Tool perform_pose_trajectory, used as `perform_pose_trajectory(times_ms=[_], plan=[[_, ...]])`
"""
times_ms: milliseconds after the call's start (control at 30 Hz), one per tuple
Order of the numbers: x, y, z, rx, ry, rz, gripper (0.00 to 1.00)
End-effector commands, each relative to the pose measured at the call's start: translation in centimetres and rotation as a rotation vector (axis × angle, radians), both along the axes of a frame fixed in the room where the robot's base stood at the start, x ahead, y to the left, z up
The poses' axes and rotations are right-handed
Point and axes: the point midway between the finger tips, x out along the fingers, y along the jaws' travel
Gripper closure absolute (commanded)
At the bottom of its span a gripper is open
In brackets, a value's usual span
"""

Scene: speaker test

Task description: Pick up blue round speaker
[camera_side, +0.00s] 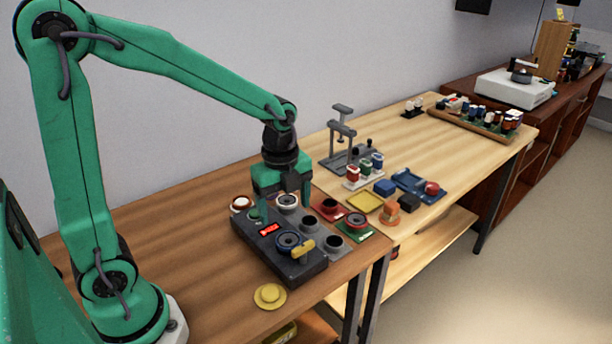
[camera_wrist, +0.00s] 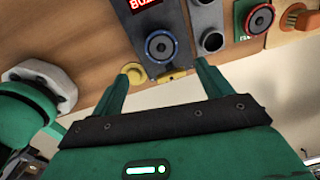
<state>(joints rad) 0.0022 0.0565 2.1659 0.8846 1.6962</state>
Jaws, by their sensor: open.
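The blue round speaker (camera_side: 288,241) has a dark cone and sits on the dark test box (camera_side: 300,268), toward its front end. It also shows in the wrist view (camera_wrist: 160,45), just beyond the space between my fingertips. My gripper (camera_side: 283,199) is open and empty, above the back part of the box. In the wrist view its two fingers (camera_wrist: 162,75) are spread apart with nothing between them. A yellow clamp-like piece (camera_side: 303,249) sits close beside the speaker on the box.
A red display (camera_side: 270,229) is on the box. A yellow disc (camera_side: 270,296) lies at the front. Bare wood (camera_side: 190,285) is free left of the box.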

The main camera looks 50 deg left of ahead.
Motion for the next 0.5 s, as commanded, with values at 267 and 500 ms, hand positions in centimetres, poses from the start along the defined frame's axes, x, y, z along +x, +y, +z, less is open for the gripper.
perform_pose_trajectory(times_ms=[267,500], plan=[[0.7,0.0,-1.4,0.002,0.036,-0.136,0.22],[0.7,0.0,-2.0,0.003,0.038,-0.137,0.22]])
